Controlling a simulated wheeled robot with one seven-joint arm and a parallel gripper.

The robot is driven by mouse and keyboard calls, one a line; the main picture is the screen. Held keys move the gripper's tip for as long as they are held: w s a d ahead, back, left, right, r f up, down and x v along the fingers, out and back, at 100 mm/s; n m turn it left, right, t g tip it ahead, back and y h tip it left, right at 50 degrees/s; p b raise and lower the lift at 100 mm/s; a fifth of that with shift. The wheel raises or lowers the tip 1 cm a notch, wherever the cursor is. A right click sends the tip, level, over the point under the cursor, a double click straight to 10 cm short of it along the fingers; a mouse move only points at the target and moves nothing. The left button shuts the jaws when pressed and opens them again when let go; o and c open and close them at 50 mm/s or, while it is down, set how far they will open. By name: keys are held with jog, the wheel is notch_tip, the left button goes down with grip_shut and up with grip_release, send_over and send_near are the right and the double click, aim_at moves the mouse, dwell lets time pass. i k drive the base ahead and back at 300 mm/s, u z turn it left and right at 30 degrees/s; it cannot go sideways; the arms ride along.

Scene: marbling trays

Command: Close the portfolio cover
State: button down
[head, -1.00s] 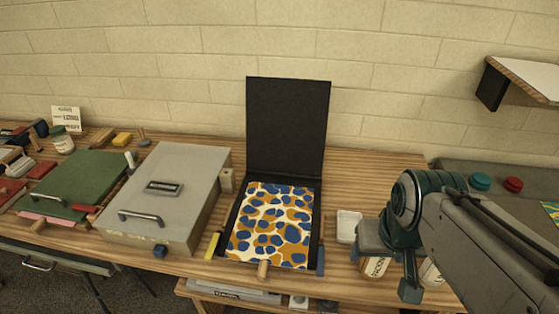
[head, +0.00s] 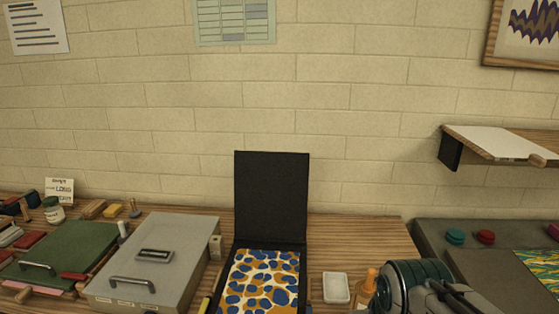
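The portfolio's black cover (head: 272,195) stands upright, open, at the back of the portfolio on the wooden table. A marbled sheet (head: 262,281) in blue, ochre and cream lies in the portfolio base below it. The base's front part is cut off by the bottom of the picture. My arm shows at the lower right, to the right of the portfolio and apart from it. My gripper's fingers are out of the picture.
A grey lidded box (head: 185,252) stands close left of the portfolio, with a green board (head: 55,253) farther left. A small white dish (head: 336,287) and an orange-topped bottle (head: 367,281) are to the right. A wall shelf (head: 500,145) juts out at upper right.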

aim_at(271, 189)
jog(key=k, duration=1)
jog(key=u, duration=0.6)
jog(key=i, duration=0.65)
jog(key=u, duration=0.6)
jog(key=i, duration=0.7)
jog(key=z, duration=0.65)
jog(key=i, duration=0.65)
jog(key=z, duration=0.7)
